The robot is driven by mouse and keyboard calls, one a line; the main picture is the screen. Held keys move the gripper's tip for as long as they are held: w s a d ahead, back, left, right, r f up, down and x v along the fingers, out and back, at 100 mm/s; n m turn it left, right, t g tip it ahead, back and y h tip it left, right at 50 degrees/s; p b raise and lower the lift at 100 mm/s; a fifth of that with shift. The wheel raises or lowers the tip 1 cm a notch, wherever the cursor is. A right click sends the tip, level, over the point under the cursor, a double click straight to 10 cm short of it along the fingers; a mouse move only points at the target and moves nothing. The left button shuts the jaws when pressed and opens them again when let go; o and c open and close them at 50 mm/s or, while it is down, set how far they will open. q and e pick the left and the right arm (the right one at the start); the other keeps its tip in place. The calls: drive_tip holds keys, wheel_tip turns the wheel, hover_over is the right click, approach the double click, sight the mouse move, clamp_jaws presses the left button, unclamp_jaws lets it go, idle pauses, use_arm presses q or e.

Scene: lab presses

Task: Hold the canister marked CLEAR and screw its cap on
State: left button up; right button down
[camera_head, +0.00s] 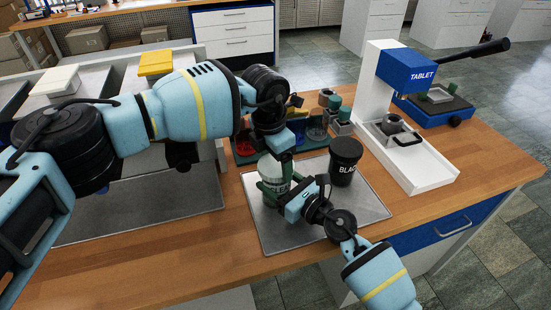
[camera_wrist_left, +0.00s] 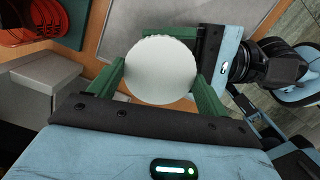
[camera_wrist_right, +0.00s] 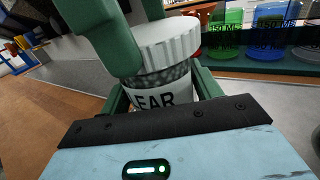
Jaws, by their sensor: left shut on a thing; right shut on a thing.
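The canister marked CLEAR (camera_head: 272,170) stands upright on the metal tray (camera_head: 350,212) in the head view, mostly covered by my grippers. Its label, partly readable as "EAR", shows in the right wrist view (camera_wrist_right: 155,98). A white ribbed cap (camera_wrist_right: 168,42) sits at its top, above a dark speckled band; I cannot tell how tightly it is seated. My left gripper (camera_head: 275,155) reaches down from above, its green fingers shut on the cap, which it also shows in the left wrist view (camera_wrist_left: 160,70). My right gripper (camera_head: 277,186) is shut around the canister body from the front.
A dark canister marked BLACK (camera_head: 345,160) stands close at the right on the tray. Behind is a rack with coloured beakers (camera_head: 317,132). A white and blue TABLET press (camera_head: 405,72) stands further right. The wooden bench (camera_head: 225,250) is clear in front.

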use_arm(q)
drive_tip(key=shift+m, duration=1.1)
drive_tip(key=o, duration=0.9)
drive_tip(key=shift+o, duration=0.2)
drive_tip(key=shift+r, duration=2.3)
drive_tip(key=shift+c, duration=0.5)
